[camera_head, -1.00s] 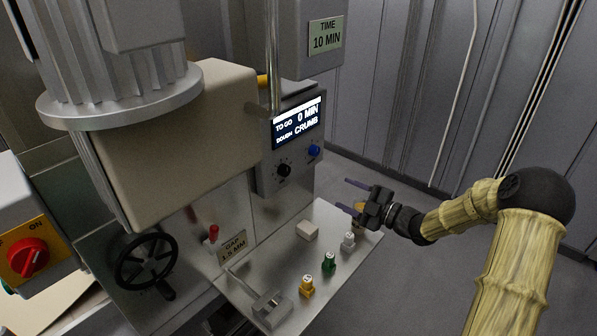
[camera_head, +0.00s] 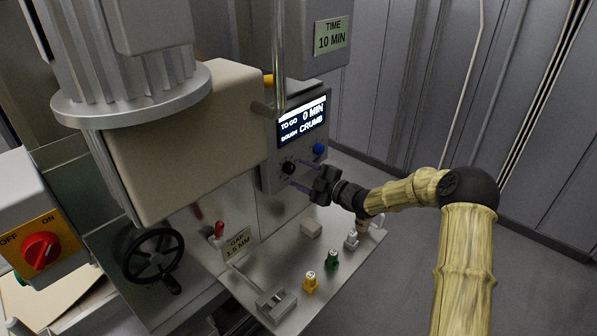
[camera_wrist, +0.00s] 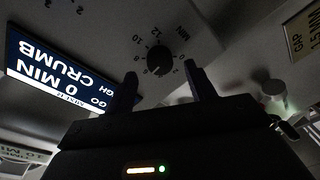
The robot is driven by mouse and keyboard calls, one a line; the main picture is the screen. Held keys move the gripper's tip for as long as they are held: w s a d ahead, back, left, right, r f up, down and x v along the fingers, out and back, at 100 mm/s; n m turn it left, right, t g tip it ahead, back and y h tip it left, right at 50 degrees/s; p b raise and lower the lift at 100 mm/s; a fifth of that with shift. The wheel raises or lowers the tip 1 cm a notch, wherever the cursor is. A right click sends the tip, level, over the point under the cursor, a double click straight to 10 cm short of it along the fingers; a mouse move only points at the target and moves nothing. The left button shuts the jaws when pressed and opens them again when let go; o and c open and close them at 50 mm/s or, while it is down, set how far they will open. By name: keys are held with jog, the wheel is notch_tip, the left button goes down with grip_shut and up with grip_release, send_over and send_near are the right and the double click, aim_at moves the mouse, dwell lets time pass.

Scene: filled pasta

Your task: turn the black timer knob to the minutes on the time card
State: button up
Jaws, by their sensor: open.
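The black timer knob (camera_head: 288,168) sits on the grey control box, below the lit display. In the wrist view the knob (camera_wrist: 160,60) shows with numbers and "MIN" around it. My gripper (camera_head: 301,177) is open, its two fingers pointing at the knob. In the wrist view the gripper (camera_wrist: 163,85) has its fingertips on either side below the knob, apart from it as far as I can tell. The time card (camera_head: 331,37) reads "TIME 10 MIN". The display (camera_head: 301,121) reads "TO GO 0 MIN" and "DOUGH CRUMB".
A blue button (camera_head: 318,148) is right of the knob. Below, the steel shelf (camera_head: 262,262) holds yellow (camera_head: 310,283), green (camera_head: 332,259) and white (camera_head: 351,240) pieces and a pale block (camera_head: 311,229). A red-tipped lever (camera_head: 218,230) and a handwheel (camera_head: 153,256) are at left.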

aim_at(289, 168)
jog(key=shift+x, duration=1.4)
jog(key=c, duration=1)
jog(key=shift+d+f, duration=0.1)
jog(key=shift+d, duration=0.3)
jog(key=shift+a, duration=0.35)
